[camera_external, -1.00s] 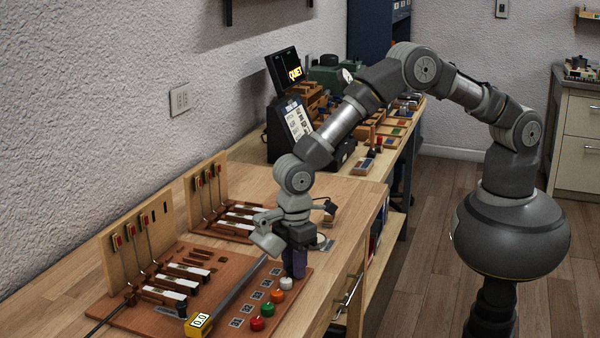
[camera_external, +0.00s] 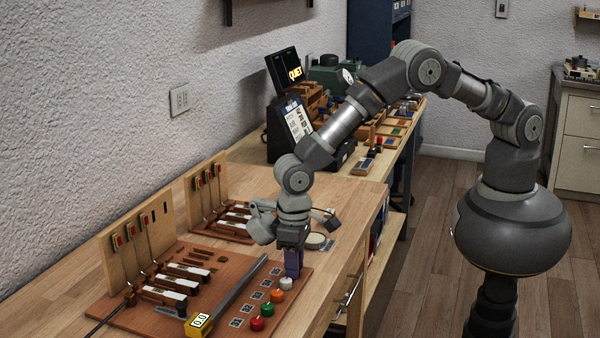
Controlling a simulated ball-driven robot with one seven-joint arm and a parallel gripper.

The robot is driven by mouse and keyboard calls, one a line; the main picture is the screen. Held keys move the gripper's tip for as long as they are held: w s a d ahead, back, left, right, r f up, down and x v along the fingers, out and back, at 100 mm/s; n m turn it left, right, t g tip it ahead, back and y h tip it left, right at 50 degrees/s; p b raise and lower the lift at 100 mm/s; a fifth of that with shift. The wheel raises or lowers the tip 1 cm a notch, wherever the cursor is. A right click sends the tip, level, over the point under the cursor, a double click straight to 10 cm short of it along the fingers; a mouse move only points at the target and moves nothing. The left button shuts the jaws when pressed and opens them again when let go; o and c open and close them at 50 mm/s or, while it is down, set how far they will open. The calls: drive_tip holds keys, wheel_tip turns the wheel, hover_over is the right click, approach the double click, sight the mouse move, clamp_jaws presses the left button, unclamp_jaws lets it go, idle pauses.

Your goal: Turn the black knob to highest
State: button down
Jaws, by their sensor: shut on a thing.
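My gripper (camera_external: 292,264) points straight down at the far end of the row of knobs on the brown board (camera_external: 217,262). Its bluish fingers are shut on the black knob, which they hide from view. I cannot read the knob's setting. The white knob (camera_external: 286,284) stands right in front of the fingers, close to them. An orange knob (camera_external: 277,296), a green knob (camera_external: 268,310) and a red knob (camera_external: 257,324) follow in line toward the camera.
A long grey bar with a yellow "0.0" display (camera_external: 199,323) lies left of the knobs. Piano key models (camera_external: 165,290) stand further left. A round pale-rimmed item (camera_external: 316,241) lies behind the gripper.

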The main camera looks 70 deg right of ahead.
drive_tip(key=shift+r+m, duration=0.1)
drive_tip(key=shift+m, duration=1.8)
drive_tip(key=c, duration=1.2)
unclamp_jaws()
drive_tip(key=shift+o, duration=0.2)
drive_tip(key=shift+p, duration=0.3)
wheel_tip(320, 180, up, 8)
drive_tip(key=shift+f+p, duration=0.15)
drive_tip(key=shift+p, duration=0.7)
